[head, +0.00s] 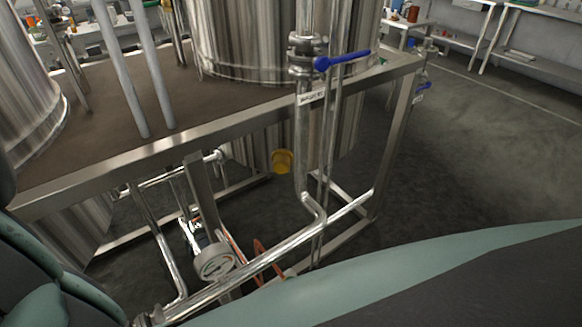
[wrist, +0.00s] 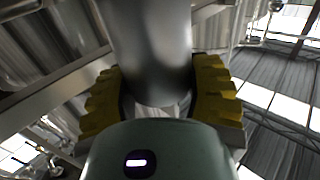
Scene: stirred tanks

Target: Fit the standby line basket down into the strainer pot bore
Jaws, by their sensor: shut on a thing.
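In the wrist view my gripper (wrist: 160,95) has its two yellow ridged fingers shut on a smooth grey metal cylinder (wrist: 155,40), one finger on each side. The cylinder runs up out of the top of the picture, and its near end is rounded. I cannot tell from its visible part whether it is the standby line basket. My gripper does not show in the head view. I cannot make out the strainer pot bore in either view.
A steel-framed skid (head: 215,132) carries large tanks (head: 240,45). A vertical pipe has a blue-handled valve (head: 342,60) and a label. Open floor (head: 490,150) lies to the right.

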